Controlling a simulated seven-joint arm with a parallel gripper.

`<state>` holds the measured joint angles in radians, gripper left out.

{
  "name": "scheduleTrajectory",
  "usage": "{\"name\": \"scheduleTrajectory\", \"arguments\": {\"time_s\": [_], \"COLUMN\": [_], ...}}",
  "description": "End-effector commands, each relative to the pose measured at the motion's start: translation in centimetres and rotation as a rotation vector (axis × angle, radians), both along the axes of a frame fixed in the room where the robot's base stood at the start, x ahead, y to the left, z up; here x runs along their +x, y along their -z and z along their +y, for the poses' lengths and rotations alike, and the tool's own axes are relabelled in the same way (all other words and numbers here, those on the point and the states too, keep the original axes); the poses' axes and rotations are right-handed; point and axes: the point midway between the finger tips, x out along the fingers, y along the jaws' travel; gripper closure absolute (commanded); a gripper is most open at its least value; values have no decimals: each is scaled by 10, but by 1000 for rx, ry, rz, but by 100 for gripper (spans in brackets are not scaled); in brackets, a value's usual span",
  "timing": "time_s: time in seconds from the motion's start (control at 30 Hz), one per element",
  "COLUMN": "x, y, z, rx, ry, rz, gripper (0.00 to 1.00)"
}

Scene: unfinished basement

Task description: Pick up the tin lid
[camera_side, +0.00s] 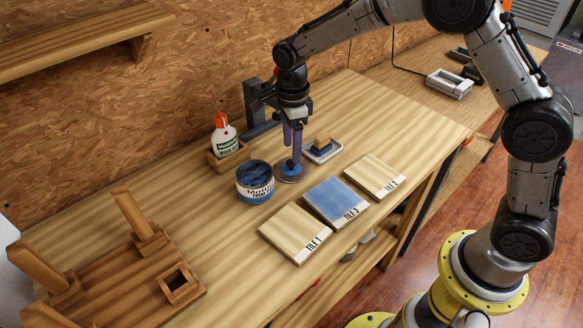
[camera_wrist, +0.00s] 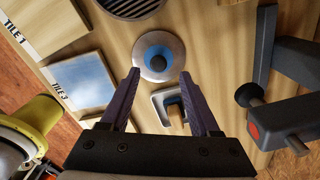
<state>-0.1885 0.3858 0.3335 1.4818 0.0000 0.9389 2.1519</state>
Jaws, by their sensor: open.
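The tin lid (camera_side: 301,174) is a flat grey disc lying on the workbench just right of the open tin. In the wrist view the lid (camera_wrist: 145,66) shows a blue ring and a dark round knob at its centre. My gripper (camera_side: 292,160) points down over the lid in the side view, its fingers hiding part of it. In the wrist view my gripper (camera_wrist: 160,76) has its two purple fingers wide apart, with nothing between the tips. The lid's knob appears beyond the fingertips. Whether the fingers touch the lid cannot be told.
The blue-labelled tin (camera_side: 255,187) stands close left of the lid. A pale holder with a wooden block (camera_side: 322,151) is close right. A glue bottle (camera_side: 224,137) stands behind. Tile 1 (camera_side: 294,232), Tile 3 (camera_side: 336,200) and Tile 2 (camera_side: 374,175) lie along the front.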

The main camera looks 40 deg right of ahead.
Motion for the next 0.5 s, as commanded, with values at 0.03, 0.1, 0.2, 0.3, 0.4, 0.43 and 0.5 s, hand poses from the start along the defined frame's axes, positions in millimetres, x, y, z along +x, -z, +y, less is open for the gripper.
{"name": "scheduleTrajectory", "arguments": {"time_s": [0.03, 0.1, 0.2, 0.3, 0.4, 0.43, 0.5], "x": [-2, -2, -2, -2, -2, -2, -1], "y": [8, 19, 33, 42, 45, 45, 45], "z": [1, 2, 3, 3, 3, 3, 3], "rx": [-1, -2, -1, -1, 0, 0, 0], "ry": [-1, -1, -1, -1, 0, 0, 0], "rz": [6, 6, 5, 4, 2, 2, 2], "gripper": [37, 37, 37, 37, 37, 37, 37]}}
